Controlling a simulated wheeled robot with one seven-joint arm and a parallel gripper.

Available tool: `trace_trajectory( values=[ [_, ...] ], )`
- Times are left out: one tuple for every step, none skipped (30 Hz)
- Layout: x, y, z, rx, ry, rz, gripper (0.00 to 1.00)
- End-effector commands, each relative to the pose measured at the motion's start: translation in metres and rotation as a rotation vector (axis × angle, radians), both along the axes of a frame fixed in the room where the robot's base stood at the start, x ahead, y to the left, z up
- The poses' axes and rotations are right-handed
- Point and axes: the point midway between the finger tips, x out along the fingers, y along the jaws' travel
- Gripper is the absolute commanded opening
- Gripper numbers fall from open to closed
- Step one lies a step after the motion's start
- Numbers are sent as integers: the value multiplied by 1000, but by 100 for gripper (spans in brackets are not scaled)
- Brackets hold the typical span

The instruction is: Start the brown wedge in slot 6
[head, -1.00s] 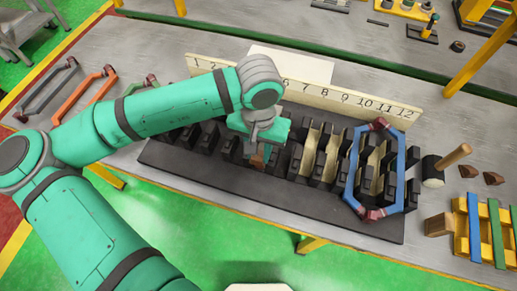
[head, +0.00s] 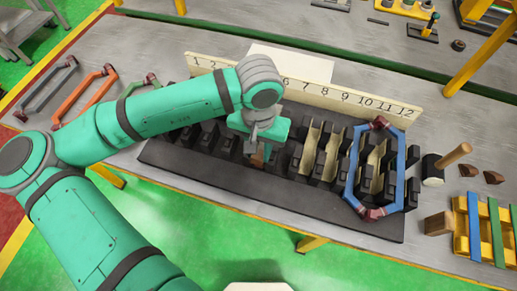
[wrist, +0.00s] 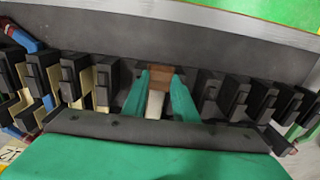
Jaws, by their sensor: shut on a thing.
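The brown wedge (head: 258,157) is between the fingers of my gripper (head: 261,152), low over the middle of the black slotted stator block (head: 225,184). In the wrist view the wedge (wrist: 154,75) lies across the tips of the two green fingers (wrist: 157,84), and the gripper is shut on it. A pale strip shows between the fingers below the wedge. My gripper and arm hide the slot under them in the head view, so I cannot tell whether the wedge is touching or inside slot 6. The number board (head: 345,95) stands behind the block, its 6 visible.
A blue coil (head: 352,170) sits over the right-hand slots. A mallet (head: 445,164), loose brown wedges (head: 468,172) and a yellow rack (head: 483,232) lie to the right. Orange (head: 88,92) and grey coils lie at the left. Black teeth stand close on both sides of my gripper.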

Motion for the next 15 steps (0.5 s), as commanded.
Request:
trace_trajectory(
  values=[
    [0, 0, 0, 0, 0, 0, 3],
    [0, 0, 0, 0, 0, 0, 3],
    [0, 0, 0, 0, 0, 0, 3],
    [1, 0, 0, 0, 0, 0, 3],
    [1, 0, 0, 0, 0, 0, 3],
    [1, 0, 0, 0, 0, 0, 3],
    [2, -1, 0, 0, 0, 0, 3],
    [2, -1, 0, 0, 0, 0, 3],
    [3, -1, 0, 0, 0, 0, 3],
    [4, -1, 0, 0, 0, 0, 3],
    [4, -1, 0, 0, 0, 0, 3],
    [5, -1, 0, 0, 0, 0, 3],
    [5, -2, 0, 0, 0, 0, 3],
    [6, -2, 0, 0, 0, 0, 3],
    [6, -2, 0, 0, 0, 0, 3]
  ],
)
